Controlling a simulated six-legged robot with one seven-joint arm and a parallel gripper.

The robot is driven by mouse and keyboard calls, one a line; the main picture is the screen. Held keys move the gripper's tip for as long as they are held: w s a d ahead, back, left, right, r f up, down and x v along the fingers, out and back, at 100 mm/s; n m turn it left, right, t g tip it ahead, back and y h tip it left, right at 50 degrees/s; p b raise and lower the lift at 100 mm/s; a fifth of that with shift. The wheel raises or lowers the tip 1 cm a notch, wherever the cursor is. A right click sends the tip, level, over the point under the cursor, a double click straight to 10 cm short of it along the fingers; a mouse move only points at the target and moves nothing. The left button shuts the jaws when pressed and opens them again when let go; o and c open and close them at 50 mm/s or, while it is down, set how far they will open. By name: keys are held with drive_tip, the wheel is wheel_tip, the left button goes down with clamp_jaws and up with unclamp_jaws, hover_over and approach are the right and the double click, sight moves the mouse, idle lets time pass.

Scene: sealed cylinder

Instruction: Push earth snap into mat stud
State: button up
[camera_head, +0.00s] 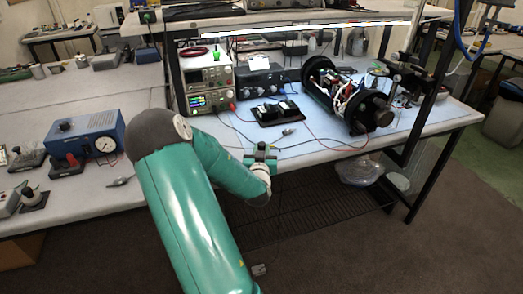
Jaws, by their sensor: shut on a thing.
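My gripper (262,154) is at the end of my green arm, low over the front edge of the workbench. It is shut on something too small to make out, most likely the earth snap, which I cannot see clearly. A light blue mat (352,146) covers the bench top around it. A thin cord runs from near the gripper across the mat. The mat stud is not discernible; the gripper may hide it.
A black open-framed cylinder (347,94) with wiring lies at the right of the bench. A black tray (276,111) and stacked instruments (208,82) stand behind my gripper. A blue gauge box (84,137) sits on the left bench. Loose leads cross the mat.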

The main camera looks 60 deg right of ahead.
drive_tip(key=shift+f, duration=0.65)
idle(0.6)
drive_tip(key=o, duration=1.1)
drive_tip(key=shift+c, duration=0.2)
